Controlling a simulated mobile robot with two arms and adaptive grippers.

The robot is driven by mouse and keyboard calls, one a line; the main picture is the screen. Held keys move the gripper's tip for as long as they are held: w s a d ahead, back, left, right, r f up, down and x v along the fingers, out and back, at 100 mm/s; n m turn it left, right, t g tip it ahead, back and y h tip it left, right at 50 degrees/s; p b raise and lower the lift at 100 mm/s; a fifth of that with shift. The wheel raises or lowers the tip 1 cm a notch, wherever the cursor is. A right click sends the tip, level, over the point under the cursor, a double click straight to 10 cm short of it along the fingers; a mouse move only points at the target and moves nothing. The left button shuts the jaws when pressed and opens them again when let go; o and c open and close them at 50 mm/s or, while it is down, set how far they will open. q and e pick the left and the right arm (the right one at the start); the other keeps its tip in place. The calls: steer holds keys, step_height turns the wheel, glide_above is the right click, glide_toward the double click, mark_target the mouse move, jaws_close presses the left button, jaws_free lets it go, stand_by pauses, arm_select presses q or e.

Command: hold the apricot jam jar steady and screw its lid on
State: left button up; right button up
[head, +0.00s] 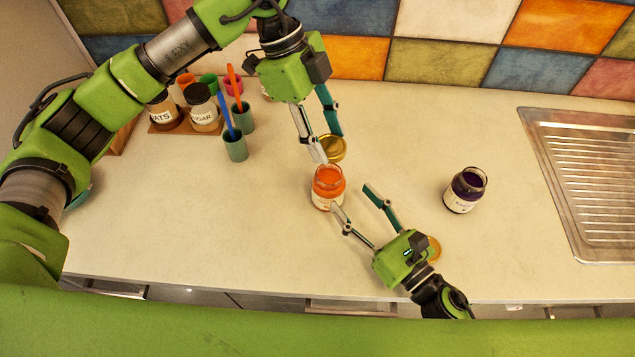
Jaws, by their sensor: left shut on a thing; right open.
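The apricot jam jar (328,183) stands upright and open on the counter, orange inside with a pale label. A gold lid (334,149) is just behind the jar. My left gripper (329,148) comes from above and is shut on this lid, apart from the jar's mouth as far as I can tell. My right gripper (351,199) is open, in front and to the right of the jar. One of its fingertips is close to the jar's lower right side, and I cannot tell if they touch.
An open purple jam jar (465,190) stands to the right. A second gold lid (434,246) is partly hidden behind my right gripper. Green cups (235,146) and labelled jars (203,110) stand at the back left. A sink drainer (590,190) is far right.

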steer(key=shift+s+a+f+n+g+y, duration=0.2)
steer(key=shift+a+f+n+g+y, duration=0.1)
steer(key=shift+a+n+y, duration=0.25)
steer(key=shift+s+n, duration=0.25)
steer(key=shift+d, duration=0.1)
steer(key=x, duration=1.2)
jaws_close()
